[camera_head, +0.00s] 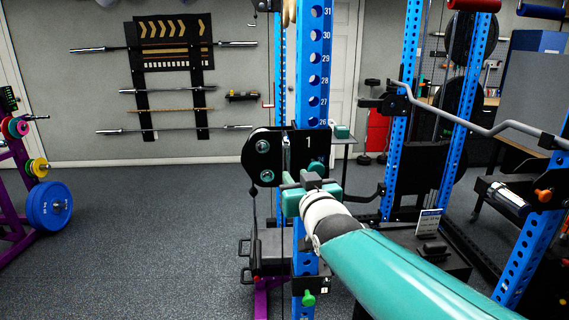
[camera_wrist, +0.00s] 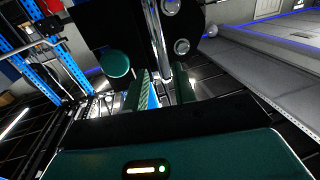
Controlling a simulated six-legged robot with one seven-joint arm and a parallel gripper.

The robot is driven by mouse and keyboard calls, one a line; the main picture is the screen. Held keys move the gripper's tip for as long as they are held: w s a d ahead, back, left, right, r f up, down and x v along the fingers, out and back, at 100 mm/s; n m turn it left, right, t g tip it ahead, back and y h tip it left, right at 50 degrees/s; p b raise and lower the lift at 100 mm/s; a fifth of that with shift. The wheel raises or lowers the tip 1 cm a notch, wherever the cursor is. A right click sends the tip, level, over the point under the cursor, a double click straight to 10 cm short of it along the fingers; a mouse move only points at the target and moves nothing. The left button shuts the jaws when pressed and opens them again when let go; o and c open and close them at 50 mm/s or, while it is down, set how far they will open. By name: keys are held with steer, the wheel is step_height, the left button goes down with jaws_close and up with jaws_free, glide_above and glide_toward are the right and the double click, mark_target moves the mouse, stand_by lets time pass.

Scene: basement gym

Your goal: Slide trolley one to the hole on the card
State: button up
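Trolley one is a black plate marked "1" (camera_head: 309,142) with silver rollers and a green knob, on a blue numbered upright (camera_head: 312,70). It sits just below the hole numbered 26. In the wrist view its dark plate (camera_wrist: 105,30), green knob (camera_wrist: 115,63) and a chrome bar (camera_wrist: 157,35) show close up. My gripper (camera_head: 303,178) is at the trolley's lower part. In the wrist view its green fingers (camera_wrist: 161,88) stand apart on either side of the chrome bar, with a gap visible. The white card (camera_head: 429,222) stands on a dark box at right; its writing is too small to read.
A second blue rack (camera_head: 407,110) with a bent steel bar (camera_head: 480,128) stands to the right. A purple stand with a blue weight plate (camera_head: 50,205) is at far left. The dark floor (camera_head: 150,230) between is clear. Bars hang on the back wall.

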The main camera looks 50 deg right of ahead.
mark_target(287, 165)
steer(key=x, duration=0.8)
steer(key=shift+w+d, duration=0.15)
steer(key=shift+w, duration=0.15)
jaws_close()
